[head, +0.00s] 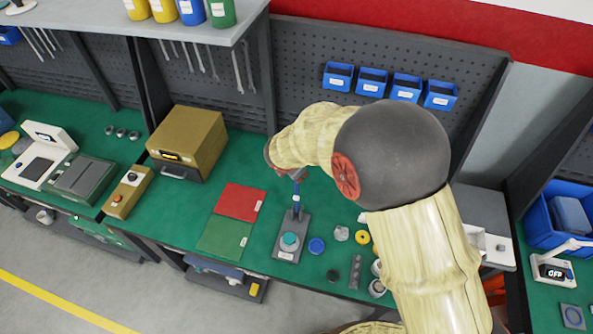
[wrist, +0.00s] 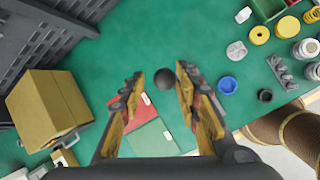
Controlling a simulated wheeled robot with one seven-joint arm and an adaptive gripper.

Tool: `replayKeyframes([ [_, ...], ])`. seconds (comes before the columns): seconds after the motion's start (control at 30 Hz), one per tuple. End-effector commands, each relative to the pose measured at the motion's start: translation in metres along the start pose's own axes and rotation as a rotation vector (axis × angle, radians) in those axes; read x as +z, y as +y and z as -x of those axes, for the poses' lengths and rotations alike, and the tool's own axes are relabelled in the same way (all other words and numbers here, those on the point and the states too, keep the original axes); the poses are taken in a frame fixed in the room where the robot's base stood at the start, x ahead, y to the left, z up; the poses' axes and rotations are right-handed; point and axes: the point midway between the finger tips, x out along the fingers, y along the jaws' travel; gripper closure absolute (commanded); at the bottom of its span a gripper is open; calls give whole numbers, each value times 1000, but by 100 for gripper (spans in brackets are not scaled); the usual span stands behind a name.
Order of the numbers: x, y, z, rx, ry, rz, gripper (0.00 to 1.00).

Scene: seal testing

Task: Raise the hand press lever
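The hand press (head: 287,247) stands on the green bench in the head view, with a grey base, a teal round disc and an upright post with a blue part. My arm hides its top. In the wrist view a dark round ball (wrist: 164,78), which looks like the lever's knob, shows between the two fingers. My gripper (wrist: 158,82) is open, one finger on each side of the ball with visible gaps. I cannot tell how far the ball lies beyond the fingertips. In the head view the gripper is mostly hidden behind my arm, above the press.
A red mat (head: 241,201) and a green mat (head: 224,238) lie left of the press. A tan box (head: 187,140) stands further left. A blue cap (head: 316,246), a yellow ring (head: 362,237) and small parts lie to the right. A pegboard with blue bins (head: 372,82) stands behind.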

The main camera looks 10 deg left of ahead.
Motion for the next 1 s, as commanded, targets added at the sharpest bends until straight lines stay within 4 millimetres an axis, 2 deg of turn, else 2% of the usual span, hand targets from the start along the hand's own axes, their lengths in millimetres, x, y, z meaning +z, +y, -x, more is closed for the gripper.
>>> replayKeyframes([
  [1.0, 21, 14, 52, -1, 0, 0, 68],
])
